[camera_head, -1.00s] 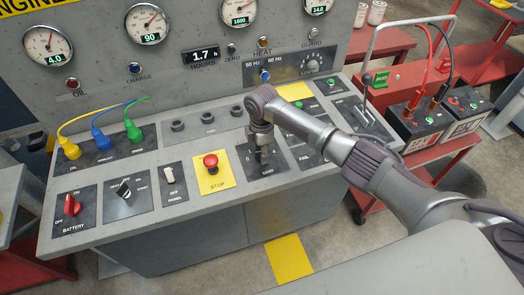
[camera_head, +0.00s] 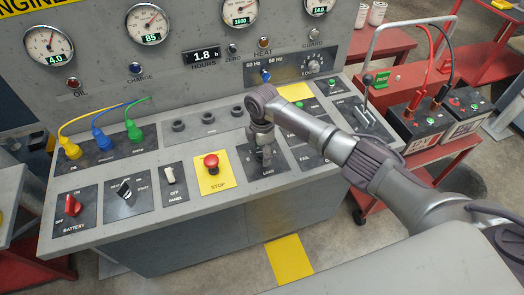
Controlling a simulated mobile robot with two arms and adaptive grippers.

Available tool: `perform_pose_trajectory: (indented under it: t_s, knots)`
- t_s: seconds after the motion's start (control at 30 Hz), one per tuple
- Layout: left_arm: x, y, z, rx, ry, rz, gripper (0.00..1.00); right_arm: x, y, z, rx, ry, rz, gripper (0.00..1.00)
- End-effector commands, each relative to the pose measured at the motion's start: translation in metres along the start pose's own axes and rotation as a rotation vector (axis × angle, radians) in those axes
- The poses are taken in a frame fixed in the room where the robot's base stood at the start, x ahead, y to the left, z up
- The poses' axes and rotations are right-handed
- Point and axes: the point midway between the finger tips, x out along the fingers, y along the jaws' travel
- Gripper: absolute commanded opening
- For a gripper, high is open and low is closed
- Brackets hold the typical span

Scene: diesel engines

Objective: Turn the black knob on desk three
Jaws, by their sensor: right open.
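The grey control desk (camera_head: 230,221) fills the middle of the view. A black knob (camera_head: 125,188) with a pale pointer mark sits on the black panel marked START at the desk's left. My right gripper (camera_head: 264,151) points down over the black load panel (camera_head: 286,162), right of the red STOP button (camera_head: 211,162). It is open. Dark parts show at its fingertips, but the fingers hide most of whatever control is beneath, and contact cannot be told. My left gripper is not in view.
A red battery switch (camera_head: 71,205) and a pale panel switch (camera_head: 170,175) flank the black knob. Yellow, blue and green plugs (camera_head: 133,130) stand behind it. A red cart (camera_head: 442,168) with batteries stands at the right. The space above the desk's left half is clear.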

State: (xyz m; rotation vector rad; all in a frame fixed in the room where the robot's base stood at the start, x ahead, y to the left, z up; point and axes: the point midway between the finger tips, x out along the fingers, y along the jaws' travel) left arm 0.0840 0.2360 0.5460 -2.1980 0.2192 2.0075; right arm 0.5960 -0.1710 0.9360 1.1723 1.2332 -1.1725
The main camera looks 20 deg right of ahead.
Motion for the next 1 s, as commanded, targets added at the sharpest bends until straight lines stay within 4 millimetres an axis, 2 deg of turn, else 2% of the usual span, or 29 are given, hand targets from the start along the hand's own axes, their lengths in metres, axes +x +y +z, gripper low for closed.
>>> perform_pose_trajectory:
  t_s: [0.17, 0.4, 0.6, 0.73, 1.0]
  knots:
    - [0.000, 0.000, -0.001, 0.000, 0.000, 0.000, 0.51, -0.027, 0.001, 0.001, -0.001, 0.000, 0.005, 0.73]
    - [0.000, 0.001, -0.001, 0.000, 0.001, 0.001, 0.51, -0.079, 0.001, 0.000, 0.000, 0.000, 0.005, 0.73]
    - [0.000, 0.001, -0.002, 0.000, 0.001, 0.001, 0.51, -0.108, 0.001, -0.001, -0.002, 0.001, 0.003, 0.73]
    - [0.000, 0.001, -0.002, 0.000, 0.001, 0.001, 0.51, -0.116, 0.001, 0.000, -0.001, 0.000, 0.002, 0.73]
    - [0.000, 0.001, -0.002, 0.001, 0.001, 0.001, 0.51, -0.118, 0.001, 0.000, -0.001, 0.001, 0.001, 0.73]
